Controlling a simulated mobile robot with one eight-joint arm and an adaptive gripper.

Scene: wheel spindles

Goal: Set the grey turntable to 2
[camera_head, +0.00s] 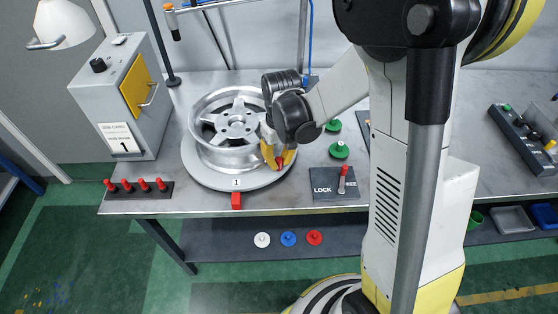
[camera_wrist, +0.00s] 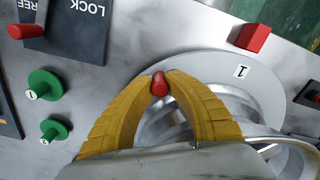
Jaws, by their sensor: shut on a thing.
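The grey turntable (camera_head: 205,177) is a round disc on the bench with a silver wheel rim (camera_head: 205,151) on it. Its label 1 (camera_head: 236,183) is lined up with the red pointer block (camera_head: 236,200) at the front; both the label (camera_wrist: 241,71) and the block (camera_wrist: 254,37) show in the wrist view. My gripper (camera_wrist: 158,84) has its yellow fingers closed on a red knob (camera_wrist: 158,77) at the turntable's edge. In the head view my gripper (camera_head: 278,160) is at the disc's right side. No label 2 shows on the turntable.
A LOCK/FREE plate (camera_head: 322,189) with a red-tipped lever (camera_head: 342,180) is right of the turntable, the lever by the FREE side. Green knobs (camera_head: 339,150) stand behind it. A red-peg rack (camera_head: 138,190) and a grey box (camera_head: 115,90) are at left.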

